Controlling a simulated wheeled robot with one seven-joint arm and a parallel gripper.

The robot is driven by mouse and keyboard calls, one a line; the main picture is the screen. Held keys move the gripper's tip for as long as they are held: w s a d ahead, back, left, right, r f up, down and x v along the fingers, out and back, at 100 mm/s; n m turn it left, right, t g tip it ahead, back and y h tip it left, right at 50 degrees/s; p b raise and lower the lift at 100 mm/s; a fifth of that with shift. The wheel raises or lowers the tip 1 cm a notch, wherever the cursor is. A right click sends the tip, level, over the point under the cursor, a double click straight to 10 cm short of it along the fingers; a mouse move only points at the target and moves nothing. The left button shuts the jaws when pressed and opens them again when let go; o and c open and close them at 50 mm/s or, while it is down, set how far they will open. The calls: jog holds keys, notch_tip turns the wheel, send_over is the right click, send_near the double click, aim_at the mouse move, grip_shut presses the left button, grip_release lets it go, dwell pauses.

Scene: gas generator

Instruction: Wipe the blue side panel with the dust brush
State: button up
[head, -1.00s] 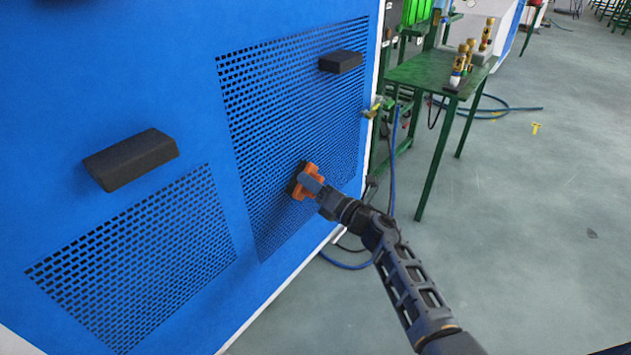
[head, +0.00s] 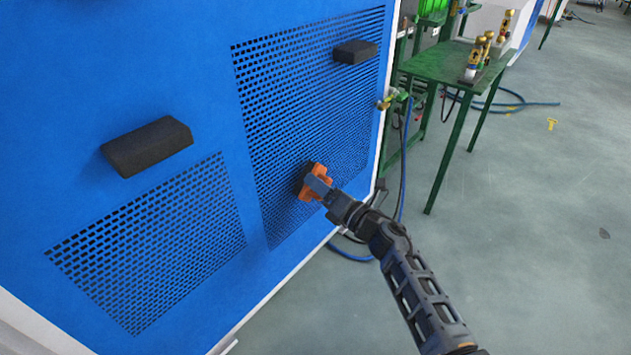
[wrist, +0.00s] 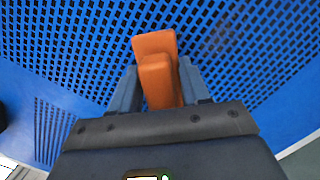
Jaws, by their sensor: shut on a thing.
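The blue side panel (head: 210,60) fills the left half of the head view, with a tall perforated vent (head: 290,110) and a smaller one (head: 160,240) at lower left. My gripper (head: 318,186) is at the lower part of the tall vent, shut on the orange dust brush (head: 314,180). The brush's dark bristle side faces the panel and appears to be against or very near it; exact contact cannot be told. In the wrist view the orange brush (wrist: 158,70) sits between my two fingers with the perforated blue panel behind it. The bristles are hidden there.
Two black handles (head: 148,146) (head: 355,52) stick out from the panel. A green table (head: 450,65) with brass fittings (head: 480,55) stands to the right. Blue hoses (head: 350,255) run beside the panel's right edge.

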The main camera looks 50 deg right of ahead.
jog(key=shift+s+d+p, duration=0.1)
jog(key=shift+s+p, duration=0.3)
jog(key=shift+s, duration=1.8)
jog(key=s, duration=0.3)
jog(key=shift+w+f+b, duration=0.7)
jog(key=shift+w+b, duration=0.4)
jog(key=shift+w, duration=0.1)
jog(key=shift+w+f+b, duration=0.65)
jog(key=shift+w+b, duration=0.5)
jog(key=shift+w+f+b, duration=0.7)
jog(key=shift+w+b, duration=0.4)
jog(key=shift+w, duration=0.1)
jog(key=shift+w, duration=1.05)
